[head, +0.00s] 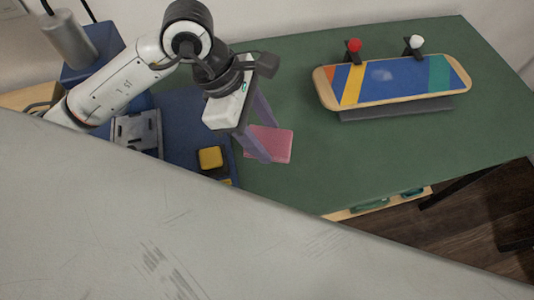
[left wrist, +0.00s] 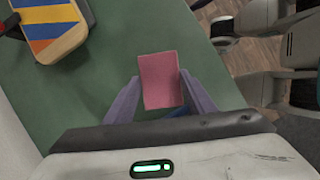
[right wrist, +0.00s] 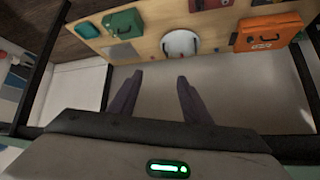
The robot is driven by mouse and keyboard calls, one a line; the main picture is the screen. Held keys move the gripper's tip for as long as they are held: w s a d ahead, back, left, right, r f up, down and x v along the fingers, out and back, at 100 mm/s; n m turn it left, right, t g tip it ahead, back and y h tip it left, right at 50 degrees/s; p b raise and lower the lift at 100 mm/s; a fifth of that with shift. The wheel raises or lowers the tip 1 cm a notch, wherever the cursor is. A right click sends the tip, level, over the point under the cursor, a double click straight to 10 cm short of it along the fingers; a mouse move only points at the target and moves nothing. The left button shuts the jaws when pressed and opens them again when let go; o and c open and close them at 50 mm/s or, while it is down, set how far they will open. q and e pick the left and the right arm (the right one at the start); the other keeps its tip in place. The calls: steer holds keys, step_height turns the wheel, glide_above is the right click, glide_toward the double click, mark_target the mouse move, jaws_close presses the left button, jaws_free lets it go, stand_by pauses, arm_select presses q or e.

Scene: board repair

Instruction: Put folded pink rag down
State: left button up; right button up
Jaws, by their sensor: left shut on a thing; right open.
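The folded pink rag (head: 276,145) is a flat rectangle over the green tabletop, near the table's left part. My left gripper (head: 269,144) is shut on it, with one finger at each side. In the left wrist view the rag (left wrist: 160,80) sits between the two fingers, its far end reaching past them. I cannot tell whether it touches the tabletop or hangs just above it. My right gripper (right wrist: 160,76) is open and empty in the right wrist view, away from the rag.
A striped skateboard deck (head: 390,82) rests on a stand at the back right. A yellow block (head: 210,158) is on the blue surface left of the rag. The green tabletop (head: 350,160) is clear right of the rag. The right wrist view shows green (right wrist: 122,23) and orange (right wrist: 268,33) cases.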

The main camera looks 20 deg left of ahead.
mark_target(264, 145)
arm_select(q)
step_height(264, 145, down, 4)
steer(key=shift+r+b, duration=0.15)
steer(key=shift+b, duration=0.6)
steer(key=shift+f, duration=0.35)
step_height(264, 145, down, 3)
steer(key=shift+f+b, duration=0.1)
steer(key=shift+b, duration=1.1)
steer(key=o, duration=1.2)
arm_select(e)
steer(key=shift+w+a+f, duration=0.3)
steer(key=shift+a+f, duration=0.15)
steer(key=shift+f, duration=0.1)
steer(key=shift+w+a+f, duration=0.25)
steer(key=shift+a+f, duration=0.15)
steer(key=shift+f, duration=0.1)
